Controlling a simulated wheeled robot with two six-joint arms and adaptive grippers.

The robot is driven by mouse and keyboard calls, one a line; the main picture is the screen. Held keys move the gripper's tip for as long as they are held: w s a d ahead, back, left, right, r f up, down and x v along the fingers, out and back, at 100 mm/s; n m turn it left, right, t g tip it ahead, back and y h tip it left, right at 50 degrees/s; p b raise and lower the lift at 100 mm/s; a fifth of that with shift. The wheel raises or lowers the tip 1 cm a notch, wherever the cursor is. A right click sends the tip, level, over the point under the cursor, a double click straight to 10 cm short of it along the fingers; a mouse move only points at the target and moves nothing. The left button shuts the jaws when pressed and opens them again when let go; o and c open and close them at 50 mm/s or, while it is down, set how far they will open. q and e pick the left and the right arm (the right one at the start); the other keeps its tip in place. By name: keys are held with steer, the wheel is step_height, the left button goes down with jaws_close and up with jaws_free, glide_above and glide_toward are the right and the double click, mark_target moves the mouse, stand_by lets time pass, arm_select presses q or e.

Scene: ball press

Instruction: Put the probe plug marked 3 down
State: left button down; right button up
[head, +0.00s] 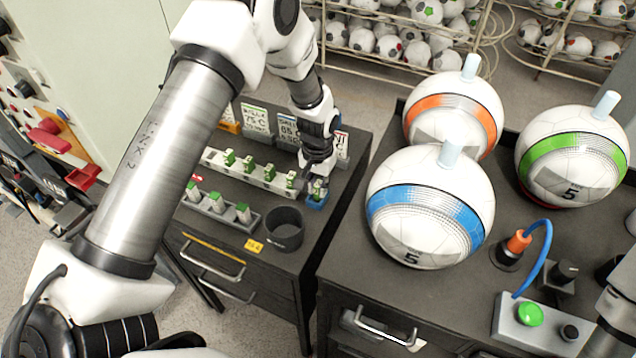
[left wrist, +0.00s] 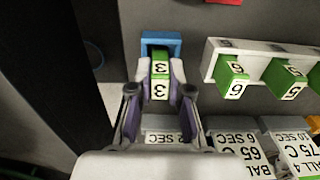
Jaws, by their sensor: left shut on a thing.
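The probe plug marked 3 (left wrist: 159,88) is a green block with white faces that show a 3. My left gripper (left wrist: 160,76) is shut on it, one finger on each side. In the left wrist view the plug's far end overlaps a small blue holder (left wrist: 161,38); I cannot tell how deep it sits in it.
A white rack (left wrist: 262,48) with several green plugs stands beside the blue holder. A grey rack (head: 206,210) and a dark cup (head: 284,229) are in front. Label cards (head: 256,121) stand behind. Balls, including a blue-banded one (head: 430,206), fill the right-hand table.

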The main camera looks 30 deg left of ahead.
mark_target(317, 185)
arm_select(q)
steer(key=shift+s, duration=0.3)
steer(key=c, duration=1.4)
jaws_free()
steer(key=o, duration=0.3)
steer(key=shift+w+f, duration=0.1)
steer(key=shift+w, duration=0.2)
steer(key=shift+r, duration=0.35)
step_height(317, 185, up, 12)
steer(key=b, duration=0.3)
steer(key=shift+b, duration=0.35)
